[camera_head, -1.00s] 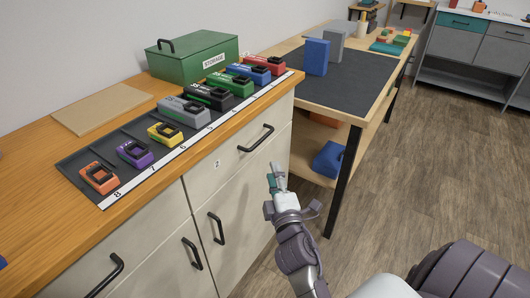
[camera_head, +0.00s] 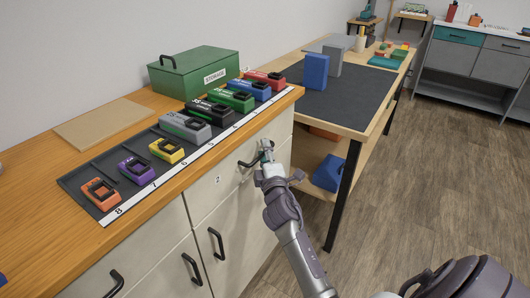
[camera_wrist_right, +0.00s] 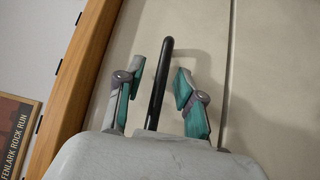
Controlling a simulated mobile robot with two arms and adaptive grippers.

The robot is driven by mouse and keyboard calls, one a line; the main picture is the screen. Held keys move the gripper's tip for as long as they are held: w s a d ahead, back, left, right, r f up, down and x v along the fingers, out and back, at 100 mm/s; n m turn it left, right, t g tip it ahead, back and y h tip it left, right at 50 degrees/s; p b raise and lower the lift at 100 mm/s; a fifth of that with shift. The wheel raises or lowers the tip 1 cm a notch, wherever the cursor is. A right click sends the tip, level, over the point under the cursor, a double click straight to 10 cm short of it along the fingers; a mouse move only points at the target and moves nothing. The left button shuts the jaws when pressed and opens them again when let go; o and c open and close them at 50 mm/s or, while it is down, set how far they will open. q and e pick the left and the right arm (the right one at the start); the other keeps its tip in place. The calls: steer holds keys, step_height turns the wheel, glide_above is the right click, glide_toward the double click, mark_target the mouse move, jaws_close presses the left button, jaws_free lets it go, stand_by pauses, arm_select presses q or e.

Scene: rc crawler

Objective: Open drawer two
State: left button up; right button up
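Drawer two (camera_head: 232,172), a pale front marked with a small "2", is in the cabinet under the wooden counter and looks shut. Its black bar handle (camera_head: 250,162) is partly hidden behind my right gripper (camera_head: 267,152). In the right wrist view, the drawer front (camera_wrist_right: 200,30) fills the background and the handle (camera_wrist_right: 158,90) stands between the two teal-padded fingers of my right gripper (camera_wrist_right: 161,75). The fingers are open, with a gap on each side of the handle. My left gripper is not in view.
Several coloured clamp-like items lie on a numbered mat (camera_head: 88,202) on the counter. A green storage box (camera_head: 195,72) stands behind them. A workbench (camera_head: 345,128) with a blue block (camera_head: 316,71) adjoins the right side. Open floor (camera_head: 430,170) lies to the right.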

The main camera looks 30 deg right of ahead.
jaws_close()
stand_by(0.5)
